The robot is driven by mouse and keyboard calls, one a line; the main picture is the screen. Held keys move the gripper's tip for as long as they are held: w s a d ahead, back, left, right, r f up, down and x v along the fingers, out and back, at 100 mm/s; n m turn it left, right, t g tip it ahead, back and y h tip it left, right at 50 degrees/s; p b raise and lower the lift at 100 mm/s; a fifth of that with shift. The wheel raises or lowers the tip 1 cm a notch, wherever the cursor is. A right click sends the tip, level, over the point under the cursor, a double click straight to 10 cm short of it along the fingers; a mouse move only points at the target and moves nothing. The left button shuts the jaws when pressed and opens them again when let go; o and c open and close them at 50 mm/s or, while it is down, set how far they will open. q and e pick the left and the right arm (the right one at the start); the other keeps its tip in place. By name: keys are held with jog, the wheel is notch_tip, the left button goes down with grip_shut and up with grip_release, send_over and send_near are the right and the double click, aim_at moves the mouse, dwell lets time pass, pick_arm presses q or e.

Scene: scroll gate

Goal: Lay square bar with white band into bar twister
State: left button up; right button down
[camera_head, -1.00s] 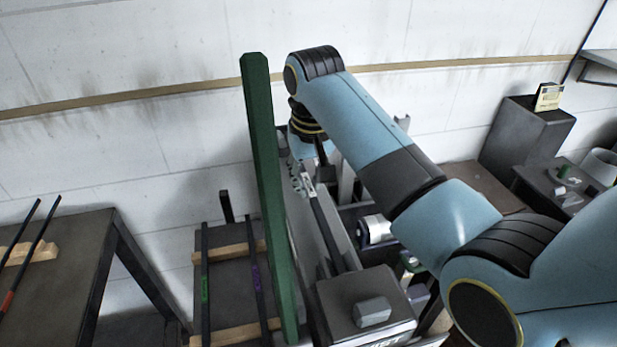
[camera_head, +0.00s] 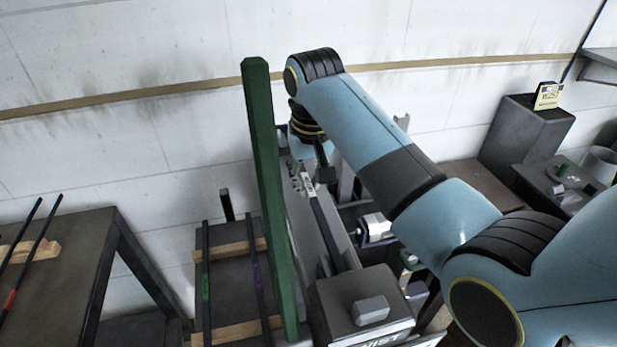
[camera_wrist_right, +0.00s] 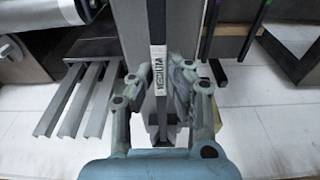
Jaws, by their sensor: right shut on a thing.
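The square bar with a white band (camera_wrist_right: 157,25) is dark and slim. Its white band (camera_wrist_right: 158,70) carries dark lettering in the right wrist view. My right gripper (camera_wrist_right: 160,118) is shut on the bar, its fingers on either side just below the band. In the head view the bar (camera_head: 326,222) slopes down toward the machine's front block, with my right gripper (camera_head: 304,178) partly hidden at its far end. The bar twister (camera_head: 362,308) is a grey machine with lettering on its front. I cannot tell whether the bar touches it. My left gripper is not in view.
A tall green post (camera_head: 266,185) stands left of the bar. A rack (camera_head: 236,283) beyond it holds bars with green and purple bands. A table (camera_head: 75,255) at left holds more bars, one with a red band. A grey pedestal (camera_head: 525,135) stands at right.

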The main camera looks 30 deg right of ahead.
jog(key=shift+f, duration=0.15)
jog(key=c, duration=1.2)
grip_release()
jog(key=r, duration=0.5)
jog(key=s+r, duration=0.1)
jog(key=r, duration=0.1)
jog(key=shift+a+r, duration=0.2)
jog(key=shift+s+f, duration=0.1)
jog(key=shift+s, duration=0.05)
